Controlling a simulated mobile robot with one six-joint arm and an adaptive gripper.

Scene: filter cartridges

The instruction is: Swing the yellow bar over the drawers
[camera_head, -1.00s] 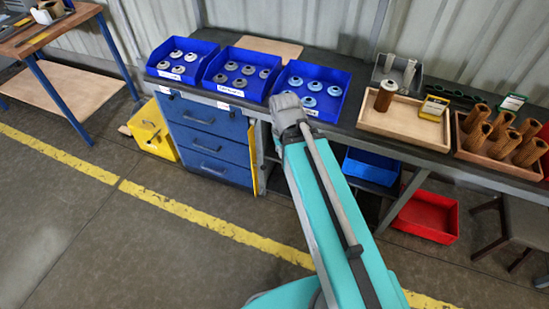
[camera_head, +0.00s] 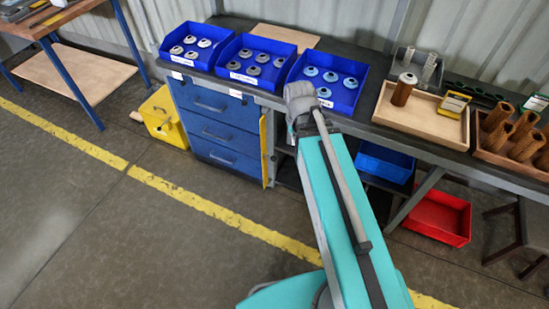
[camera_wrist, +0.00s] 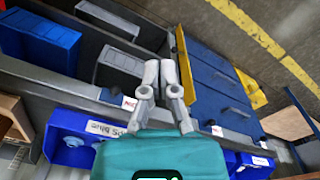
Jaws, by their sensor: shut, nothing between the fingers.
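The yellow bar (camera_head: 264,150) stands upright along the right edge of the blue drawers (camera_head: 215,128), beside their fronts. In the wrist view the yellow bar (camera_wrist: 186,66) lies just right of my fingertips, between them and the blue drawers (camera_wrist: 215,90). The drawers look shut. My gripper (camera_wrist: 160,70) is shut and empty, with its fingers close together and seemingly apart from the bar. In the head view my arm's grey wrist end is at the bench edge, right of the bar, and hides the fingers.
Three blue bins (camera_head: 325,98) of small round parts stand on the bench above the drawers. A yellow bin (camera_head: 163,118) sits on the floor left of them. A blue bin (camera_head: 384,163) and a red bin (camera_head: 440,216) are under the bench to the right. Floor in front is open.

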